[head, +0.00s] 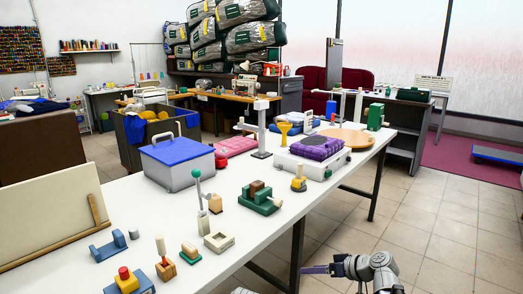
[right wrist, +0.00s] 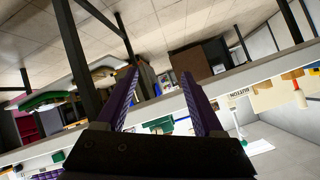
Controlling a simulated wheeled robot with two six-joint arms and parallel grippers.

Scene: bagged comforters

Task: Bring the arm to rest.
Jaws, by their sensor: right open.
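My right gripper (head: 306,269) is at the lower middle of the head view, beside the long white table's near edge and over the tiled floor. Its purple fingers point left there. In the right wrist view the gripper (right wrist: 160,80) has its two purple fingers spread apart with nothing between them. The wrist view is strongly tilted, with the table edge running across behind the fingers. My left gripper is not in view.
The white table (head: 100,237) holds a blue-lidded box (head: 175,158), small wooden and green fixtures, and a purple folded cloth (head: 316,147). Bagged comforters (head: 250,38) are stacked at the back. Dark table legs (head: 297,250) stand near my gripper. Tiled floor (head: 440,225) at right is clear.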

